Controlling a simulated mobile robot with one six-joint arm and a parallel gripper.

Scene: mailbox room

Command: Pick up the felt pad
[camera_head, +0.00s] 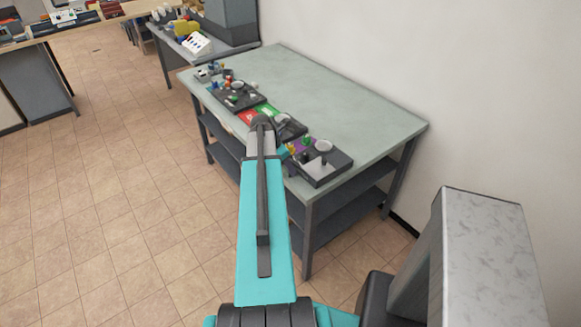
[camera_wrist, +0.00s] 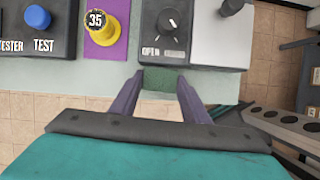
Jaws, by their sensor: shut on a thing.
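The felt pad (camera_wrist: 160,80) shows in the wrist view as a small dark green patch at the table's front edge, just below a panel marked OPEN. My gripper (camera_wrist: 160,84) is shut on it, with one dark finger on each side. I cannot tell whether the pad touches the table. In the head view my arm reaches to the front edge of the table, and the pad cannot be made out there.
The grey-green table (camera_head: 335,95) carries several devices along its front edge. A dial panel (camera_wrist: 168,30) is right beyond the pad. A yellow knob (camera_wrist: 100,30) on a purple plate and a blue TEST button (camera_wrist: 38,17) are to the left. The table's back is clear.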

